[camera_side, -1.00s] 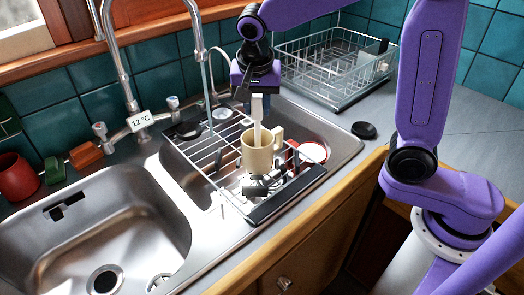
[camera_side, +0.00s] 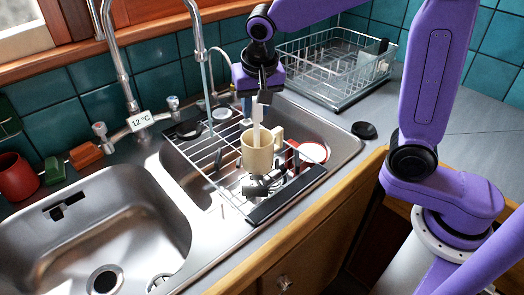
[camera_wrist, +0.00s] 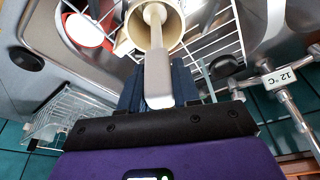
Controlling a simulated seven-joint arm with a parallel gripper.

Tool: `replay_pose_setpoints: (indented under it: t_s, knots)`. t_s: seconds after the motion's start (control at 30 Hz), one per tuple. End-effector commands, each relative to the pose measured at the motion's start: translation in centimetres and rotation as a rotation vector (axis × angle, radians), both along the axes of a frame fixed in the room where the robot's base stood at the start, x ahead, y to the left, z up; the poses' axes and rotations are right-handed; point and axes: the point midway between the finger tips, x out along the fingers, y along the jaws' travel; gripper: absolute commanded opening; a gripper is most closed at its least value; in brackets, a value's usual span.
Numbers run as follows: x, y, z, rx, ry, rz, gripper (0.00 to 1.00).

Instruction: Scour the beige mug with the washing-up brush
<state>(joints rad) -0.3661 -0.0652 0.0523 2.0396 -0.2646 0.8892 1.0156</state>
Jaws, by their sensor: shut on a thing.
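The beige mug (camera_side: 258,157) stands upright on the rack over the right-hand sink basin, its handle toward the right. In the wrist view the mug (camera_wrist: 133,42) is seen from above with its mouth open to me. The washing-up brush (camera_side: 256,132) has a pale handle and points down into the mug; its head is hidden inside. In the wrist view its handle (camera_wrist: 157,72) runs from the mug's mouth to my fingers. My gripper (camera_side: 262,98) is above the mug, shut on the upper end of the brush handle.
The wire rack's dark end bar (camera_side: 286,195) lies at the front, with dark utensils (camera_side: 262,185) beside the mug. A red-and-white dish (camera_side: 314,152) is to the right. The tap (camera_side: 122,70) stands left, and a wire dish basket (camera_side: 335,66) stands behind. The left basin (camera_side: 130,225) looks empty.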

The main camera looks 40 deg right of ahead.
Motion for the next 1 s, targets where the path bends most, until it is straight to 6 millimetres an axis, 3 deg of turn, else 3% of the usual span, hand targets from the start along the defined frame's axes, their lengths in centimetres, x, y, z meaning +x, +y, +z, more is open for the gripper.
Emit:
replay_pose_setpoints:
  t_s: [0.37,0.73,1.0]
  knots:
    - [-0.02,0.05,-0.05,0.0,0.001,-0.009,0.0]
    - [-0.07,0.57,-0.05,0.0,0.001,-0.317,0.0]
    - [-0.11,0.5,-0.05,-0.002,0.002,-0.355,0.0]
